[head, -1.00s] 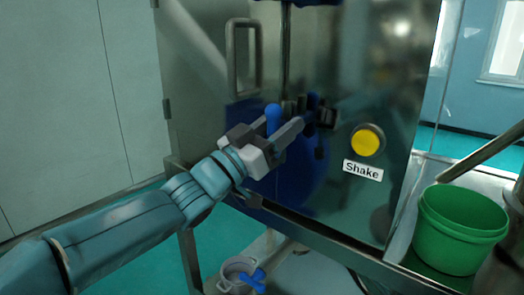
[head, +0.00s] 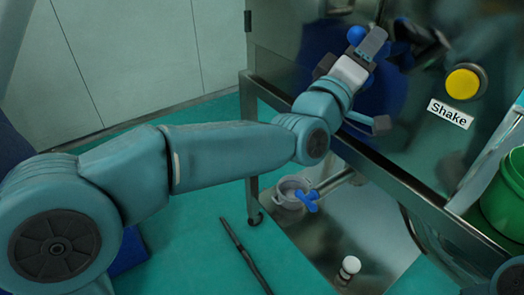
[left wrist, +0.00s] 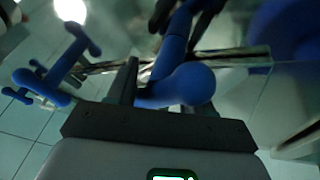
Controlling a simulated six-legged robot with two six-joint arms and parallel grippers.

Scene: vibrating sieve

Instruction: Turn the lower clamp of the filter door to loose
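The lower clamp's blue handle (head: 356,35) shows by the steel filter door at the top of the head view. Its round knob (left wrist: 190,84) is large in the left wrist view, just ahead of my gripper's palm. My left gripper (head: 350,55) is at the handle, with its grey fingers apart and the knob between them. One finger stands left of the knob in the left wrist view; the other is hidden there. The clamp's base is partly hidden behind my gripper. My right gripper is not in view.
A yellow button (head: 462,84) with a "Shake" label (head: 451,113) is right of the clamp. A grey pot (head: 291,191) and a blue cross-shaped handle (head: 307,200) are below. A green bucket (head: 505,195) stands at the right edge. A white-topped item (head: 349,267) is low.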

